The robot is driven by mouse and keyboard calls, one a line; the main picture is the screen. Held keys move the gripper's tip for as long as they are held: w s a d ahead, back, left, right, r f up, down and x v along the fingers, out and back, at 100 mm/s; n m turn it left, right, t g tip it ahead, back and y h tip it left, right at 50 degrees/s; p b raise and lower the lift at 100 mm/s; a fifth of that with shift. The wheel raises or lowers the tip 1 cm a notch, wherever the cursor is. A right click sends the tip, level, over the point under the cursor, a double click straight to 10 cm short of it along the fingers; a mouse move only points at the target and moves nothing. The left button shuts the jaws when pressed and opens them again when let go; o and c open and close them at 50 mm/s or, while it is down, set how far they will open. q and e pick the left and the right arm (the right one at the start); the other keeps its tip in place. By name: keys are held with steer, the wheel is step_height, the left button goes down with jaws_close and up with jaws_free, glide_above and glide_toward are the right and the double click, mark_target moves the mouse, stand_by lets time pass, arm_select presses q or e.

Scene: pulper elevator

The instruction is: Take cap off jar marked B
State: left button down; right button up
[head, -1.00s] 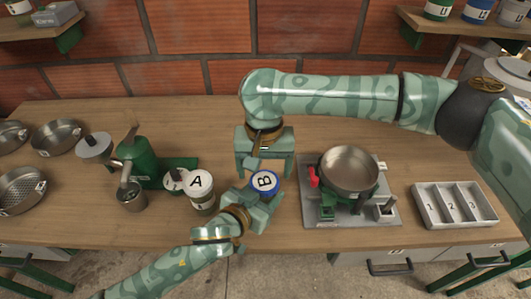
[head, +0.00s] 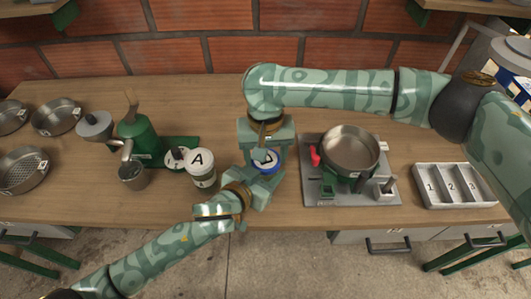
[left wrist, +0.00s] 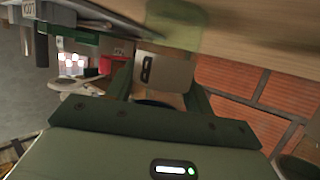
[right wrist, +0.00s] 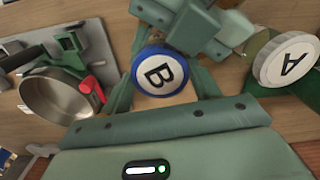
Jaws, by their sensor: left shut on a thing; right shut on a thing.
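Jar B shows from above by its white cap with a blue rim and a black B (head: 264,162), partly covered in the head view. My right gripper (head: 267,157) reaches down from behind and is shut on the cap. In the right wrist view the cap (right wrist: 160,72) sits between the right fingers. My left gripper (head: 262,182) comes in from the front left and is shut on the jar's body. In the left wrist view a pale jar side (left wrist: 163,75) shows between the left fingers. I cannot tell whether the cap is still seated on the jar.
Jar A (head: 201,166) stands close on the left, with a green hand-cranked machine (head: 140,138) beyond it. A steel pan (head: 350,148) on a grey stand is close on the right. A three-part tray (head: 452,186) lies farther right. The table's front edge is near.

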steer(key=shift+n, duration=1.1)
steer(key=o, duration=1.1)
step_height(320, 180, up, 4)
steer(key=shift+a+r, duration=0.1)
steer(key=shift+r, duration=0.35)
steer(key=shift+c, duration=0.5)
steer(key=r+m, duration=0.2)
steer(key=m, duration=0.1)
step_height(320, 180, down, 6)
steer(key=shift+r, duration=0.2)
steer(key=shift+f, duration=0.65)
